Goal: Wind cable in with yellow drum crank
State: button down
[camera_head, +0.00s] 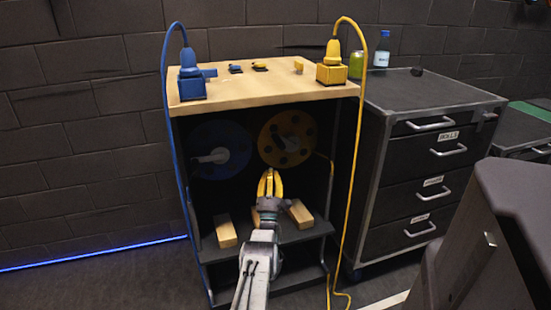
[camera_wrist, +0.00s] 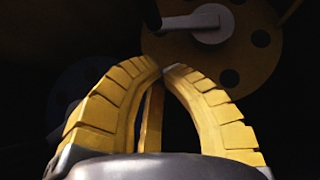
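The yellow drum (camera_head: 297,124) is a disc with round holes, at the back right inside the dark cabinet. In the wrist view the yellow drum (camera_wrist: 257,65) fills the upper right, and its pale grey crank (camera_wrist: 205,20) reaches left from the hub. My gripper (camera_head: 269,171) is in front of and below the drum, apart from the crank. In the wrist view my gripper's yellow fingertips (camera_wrist: 165,69) come together with nothing clearly held. The yellow cable (camera_head: 351,170) arcs from a yellow connector (camera_head: 331,65) on the top and hangs down the cabinet's right side to the floor.
A blue drum (camera_head: 235,138) with its own crank is left of the yellow one. Wooden blocks (camera_head: 226,233) rest on the shelf either side of my arm. A blue cable (camera_head: 177,150) hangs at the left. A drawer cabinet (camera_head: 430,155) stands at the right.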

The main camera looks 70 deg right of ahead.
jog(key=d+r+b, duration=0.4)
jog(key=r, duration=0.2)
jog(key=shift+s+d+r+g, duration=0.15)
jog(key=shift+d+r+g, duration=0.05)
jog(key=shift+r+g, duration=0.15)
jog(key=shift+r+p, duration=0.3)
jog(key=shift+p, duration=1.05)
